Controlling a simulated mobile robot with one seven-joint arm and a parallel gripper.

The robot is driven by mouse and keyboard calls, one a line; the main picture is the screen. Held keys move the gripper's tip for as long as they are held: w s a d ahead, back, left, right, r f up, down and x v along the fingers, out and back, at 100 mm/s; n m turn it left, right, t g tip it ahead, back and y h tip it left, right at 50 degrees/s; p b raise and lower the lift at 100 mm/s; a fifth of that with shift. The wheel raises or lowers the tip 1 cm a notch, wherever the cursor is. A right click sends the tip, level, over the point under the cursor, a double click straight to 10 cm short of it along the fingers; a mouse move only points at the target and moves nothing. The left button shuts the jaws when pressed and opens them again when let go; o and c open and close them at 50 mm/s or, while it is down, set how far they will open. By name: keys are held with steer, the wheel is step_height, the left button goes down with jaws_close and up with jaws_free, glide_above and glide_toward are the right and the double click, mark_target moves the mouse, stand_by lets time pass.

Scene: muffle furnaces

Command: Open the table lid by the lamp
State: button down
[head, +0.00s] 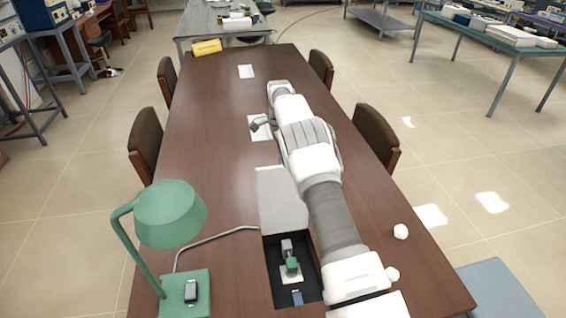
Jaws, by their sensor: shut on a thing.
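The table lid (280,203) is a pale grey panel on the brown table. It lies beyond an open dark compartment (277,290), to the right of the green lamp (172,214). The compartment shows inside, with a small grey and green thing (290,263) in it. My arm reaches over the table from the lower right and passes along the lid's right side. My gripper (263,124) shows in part as a dark piece left of my arm, just past the lid's far end. It is shut, apparently on the lid, but my arm hides the contact.
Chairs (376,138) stand along both sides. A yellow object (207,47) lies at the far end. The table's left middle is clear.

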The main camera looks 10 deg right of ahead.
steer(key=shift+f, duration=0.45)
steer(key=c, duration=0.9)
jaws_free()
steer(key=shift+w, duration=0.15)
steer(key=shift+r, duration=0.15)
steer(key=shift+r, duration=0.15)
steer(key=s+d+r+b, duration=0.1)
steer(key=s+d+r, duration=0.1)
steer(key=d+r, duration=0.1)
steer(key=s+d+r+b, duration=0.1)
steer(key=s+d+r, duration=0.1)
steer(key=d+r, duration=0.1)
steer(key=s+d+r+b, duration=0.1)
steer(key=s+d+r, duration=0.1)
steer(key=d+r, duration=0.2)
steer(key=shift+r, duration=0.35)
